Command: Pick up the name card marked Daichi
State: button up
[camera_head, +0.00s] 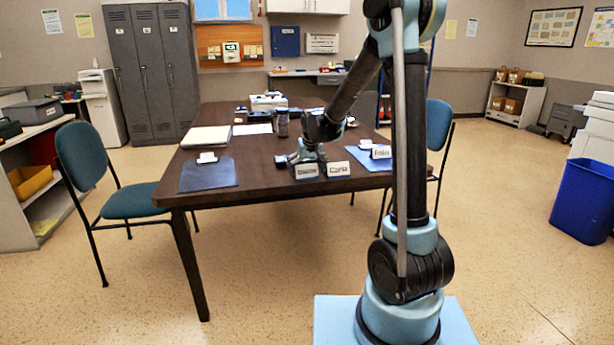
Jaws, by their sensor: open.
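Several small white name cards stand on the dark table. One card (306,171) stands at the front edge, its word too blurred to read surely. Another card (338,169) stands just right of it and seems to read "Carla" or similar. A third card (381,152) is on the blue mat at the right; its word is unclear. I cannot tell for certain which is marked Daichi. My gripper (301,160) is open, low over the table, just behind the front-edge card. Whether it touches that card cannot be told.
A dark blue mat (208,176) with a small white item (207,158) lies at the table's left. Papers (206,137) and a dark cup (281,123) are farther back. Teal chairs (92,180) flank the table (250,188). A blue bin (582,200) stands far right.

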jog(key=c, duration=0.8)
jog(key=shift+r, duration=0.15)
